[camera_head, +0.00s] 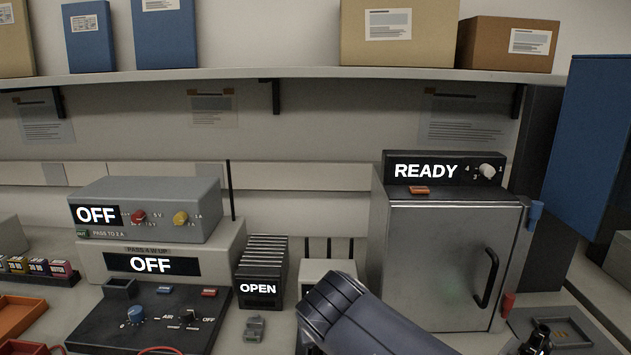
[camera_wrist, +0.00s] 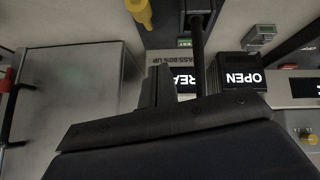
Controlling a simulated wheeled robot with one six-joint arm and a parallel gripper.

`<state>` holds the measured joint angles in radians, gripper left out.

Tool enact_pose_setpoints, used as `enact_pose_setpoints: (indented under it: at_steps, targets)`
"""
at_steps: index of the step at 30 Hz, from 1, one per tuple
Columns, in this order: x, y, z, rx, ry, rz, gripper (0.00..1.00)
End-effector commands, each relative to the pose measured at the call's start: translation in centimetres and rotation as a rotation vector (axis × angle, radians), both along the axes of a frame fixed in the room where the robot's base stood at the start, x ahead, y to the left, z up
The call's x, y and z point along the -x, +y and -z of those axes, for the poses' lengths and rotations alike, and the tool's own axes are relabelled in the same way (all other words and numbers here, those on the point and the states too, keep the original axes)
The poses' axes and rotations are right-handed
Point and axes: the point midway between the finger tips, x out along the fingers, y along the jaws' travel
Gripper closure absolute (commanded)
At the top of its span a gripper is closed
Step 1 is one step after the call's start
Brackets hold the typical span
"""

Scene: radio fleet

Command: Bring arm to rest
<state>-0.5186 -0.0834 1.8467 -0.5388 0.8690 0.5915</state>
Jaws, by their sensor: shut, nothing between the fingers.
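My gripper (camera_wrist: 160,88) shows in the wrist view as dark fingers rising from the wide dark body along the bottom. It is shut, with nothing seen between the fingers. In the head view a dark part of my arm (camera_head: 365,318) reaches in from the bottom, right of centre. It covers part of the small pale box and the bench in front of the steel cabinet. My fingertips cannot be made out there.
A steel cabinet (camera_head: 440,262) reading READY stands right of my arm. A grey unit (camera_head: 150,203) reading OFF, a black control panel (camera_head: 95,325) and a ribbed black block (camera_head: 262,267) reading OPEN stand left. A shelf (camera_head: 300,74) with boxes runs above.

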Motion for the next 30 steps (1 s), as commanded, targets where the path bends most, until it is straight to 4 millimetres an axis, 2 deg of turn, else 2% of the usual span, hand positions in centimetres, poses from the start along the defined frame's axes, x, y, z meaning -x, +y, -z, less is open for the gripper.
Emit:
enact_pose_setpoints:
  at_steps: [1, 30]
  targets:
    - [-0.13, -0.04, -0.48, 0.002, 0.018, 0.001, 1.00]
    - [-0.96, -0.79, 0.21, -0.039, 0.321, 0.022, 1.00]
